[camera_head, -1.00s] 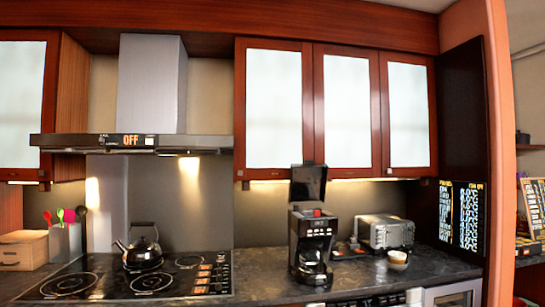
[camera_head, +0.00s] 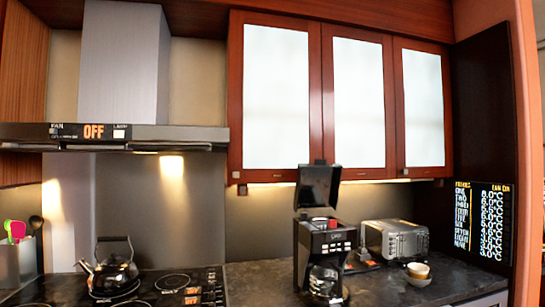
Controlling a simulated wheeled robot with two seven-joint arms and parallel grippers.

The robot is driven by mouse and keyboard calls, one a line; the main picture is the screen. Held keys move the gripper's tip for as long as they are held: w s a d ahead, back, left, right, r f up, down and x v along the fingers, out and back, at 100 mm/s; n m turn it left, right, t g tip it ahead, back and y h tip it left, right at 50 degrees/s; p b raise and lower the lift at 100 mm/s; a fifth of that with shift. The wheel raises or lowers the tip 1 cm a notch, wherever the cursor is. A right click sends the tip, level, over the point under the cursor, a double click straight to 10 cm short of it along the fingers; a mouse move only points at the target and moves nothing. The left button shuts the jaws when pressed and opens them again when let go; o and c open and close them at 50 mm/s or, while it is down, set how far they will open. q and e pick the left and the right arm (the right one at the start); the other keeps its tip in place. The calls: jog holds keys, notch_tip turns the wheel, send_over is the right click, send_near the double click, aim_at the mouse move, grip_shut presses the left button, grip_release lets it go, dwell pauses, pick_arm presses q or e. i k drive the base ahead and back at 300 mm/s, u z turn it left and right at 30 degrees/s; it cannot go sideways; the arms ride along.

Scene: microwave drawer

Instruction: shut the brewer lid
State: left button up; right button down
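The black brewer (camera_head: 326,246) stands on the dark counter between the cooktop and the toaster. Its lid (camera_head: 318,187) is open and stands upright above the back of the body. A red piece (camera_head: 332,223) shows at the top of the body, by the open lid. The glass carafe (camera_head: 325,281) sits in the lower part of the brewer. Neither of my grippers shows in the head view.
A silver toaster (camera_head: 396,239) stands right of the brewer, with a small bowl and cup (camera_head: 418,271) in front. A black kettle (camera_head: 113,265) is on the cooktop (camera_head: 170,285) at left. Wall cabinets (camera_head: 340,95) hang above. Bare counter (camera_head: 262,280) lies left of the brewer.

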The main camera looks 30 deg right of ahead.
aim_at(318, 185)
jog(key=i, duration=0.95)
jog(key=z, duration=0.3)
